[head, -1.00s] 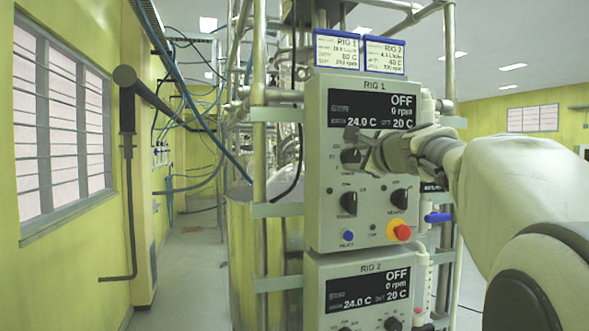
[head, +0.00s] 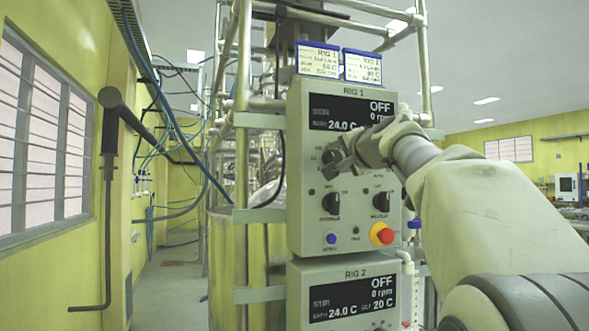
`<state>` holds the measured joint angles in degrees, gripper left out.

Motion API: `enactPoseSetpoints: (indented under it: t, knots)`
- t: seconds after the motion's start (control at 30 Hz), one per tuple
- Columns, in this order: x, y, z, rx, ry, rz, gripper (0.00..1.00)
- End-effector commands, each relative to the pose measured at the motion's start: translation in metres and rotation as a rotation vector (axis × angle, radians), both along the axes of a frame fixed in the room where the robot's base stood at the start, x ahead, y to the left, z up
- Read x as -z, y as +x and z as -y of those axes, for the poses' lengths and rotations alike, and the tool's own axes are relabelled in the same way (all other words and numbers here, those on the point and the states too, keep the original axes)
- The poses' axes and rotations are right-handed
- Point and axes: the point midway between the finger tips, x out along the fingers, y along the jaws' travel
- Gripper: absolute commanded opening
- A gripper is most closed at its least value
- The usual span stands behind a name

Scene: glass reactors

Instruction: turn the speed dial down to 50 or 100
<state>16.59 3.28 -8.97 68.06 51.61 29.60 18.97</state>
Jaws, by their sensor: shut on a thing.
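The RIG 1 control box (head: 297,225) is a grey panel with a black display (head: 338,107) reading OFF, 0 rpm and 24.0 C. The speed dial (head: 329,156) is a dark knob below the display, with small markings too blurred to read. My gripper (head: 338,157) comes in from the right and is shut on this dial. The fingers hide most of the knob, so its setting cannot be read. My wrist covers the lower right of the display.
Below the dial are two black switches, a left one (head: 331,204) and a right one (head: 382,202), a blue button (head: 331,239) and a red knob (head: 382,234). The RIG 2 box (head: 297,300) is underneath. Two cards (head: 319,60) stand on top. An open aisle lies left.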

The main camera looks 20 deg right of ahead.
Motion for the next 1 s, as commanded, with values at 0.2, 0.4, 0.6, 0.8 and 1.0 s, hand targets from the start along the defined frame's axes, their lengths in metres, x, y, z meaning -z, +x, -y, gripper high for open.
enactPoseSetpoints:
  t: [0.2,0.4,0.6,0.8,1.0]
  knots:
    - [0.0014,0.0001,0.0003,0.001,-0.110,0.006,0.00]
    - [0.0001,-0.0002,0.0000,0.001,-0.164,0.008,0.00]
    - [-0.0005,-0.0002,0.0000,0.001,-0.181,0.008,0.00]
    - [-0.0009,-0.0002,-0.0001,0.001,-0.182,0.008,0.00]
    - [-0.0008,-0.0002,0.0000,0.001,-0.181,0.008,0.66]
